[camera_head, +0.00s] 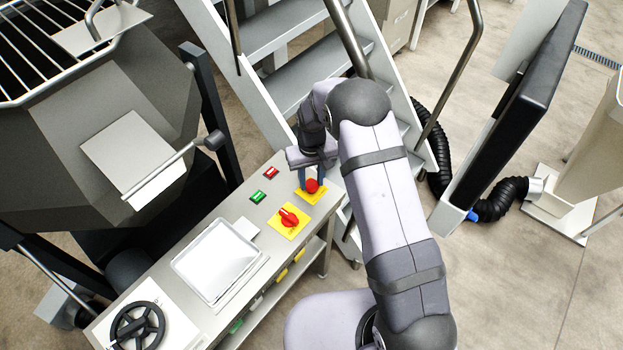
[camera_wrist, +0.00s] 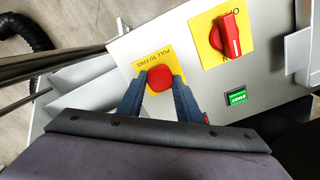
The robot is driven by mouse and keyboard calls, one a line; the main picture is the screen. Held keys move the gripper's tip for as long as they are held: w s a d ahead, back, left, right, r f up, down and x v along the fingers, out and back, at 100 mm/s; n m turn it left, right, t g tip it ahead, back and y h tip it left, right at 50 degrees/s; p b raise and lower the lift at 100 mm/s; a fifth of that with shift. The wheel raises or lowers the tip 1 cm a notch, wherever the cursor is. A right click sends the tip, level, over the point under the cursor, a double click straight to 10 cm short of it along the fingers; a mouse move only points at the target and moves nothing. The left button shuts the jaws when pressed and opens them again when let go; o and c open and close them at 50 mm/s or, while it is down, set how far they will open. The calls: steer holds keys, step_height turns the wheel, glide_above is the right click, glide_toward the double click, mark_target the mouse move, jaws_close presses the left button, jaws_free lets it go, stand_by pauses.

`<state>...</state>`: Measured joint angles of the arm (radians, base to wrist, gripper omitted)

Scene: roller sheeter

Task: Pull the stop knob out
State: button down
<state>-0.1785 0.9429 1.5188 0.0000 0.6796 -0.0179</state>
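The stop knob (camera_head: 312,186) is a round red button on a yellow plate (camera_head: 304,197) at the far right end of the grey control panel. In the wrist view the knob (camera_wrist: 160,78) sits in the middle, and its plate (camera_wrist: 153,64) reads "PULL TO FREE". My gripper (camera_head: 312,180) is over the plate, with one dark blue finger on each side of the knob. In the wrist view the fingertips (camera_wrist: 160,86) flank the knob closely. I cannot tell whether they touch it.
A red rotary switch (camera_head: 289,218) on a yellow plate stands beside the knob. A green start button (camera_head: 258,197) and a small red button (camera_head: 271,173) are to the left. A white tray (camera_head: 178,268) lies further along the panel. Metal stairs (camera_head: 290,85) rise behind.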

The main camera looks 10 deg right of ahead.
mark_target(312, 184)
steer(key=shift+w+r, duration=0.1)
steer(key=shift+r, duration=0.45)
steer(key=c, duration=1.6)
jaws_free()
steer(key=o, duration=0.3)
steer(key=shift+r, duration=0.1)
steer(key=shift+o, duration=0.2)
step_height(312, 184, up, 7)
steer(key=b, duration=0.2)
steer(key=shift+r, duration=0.15)
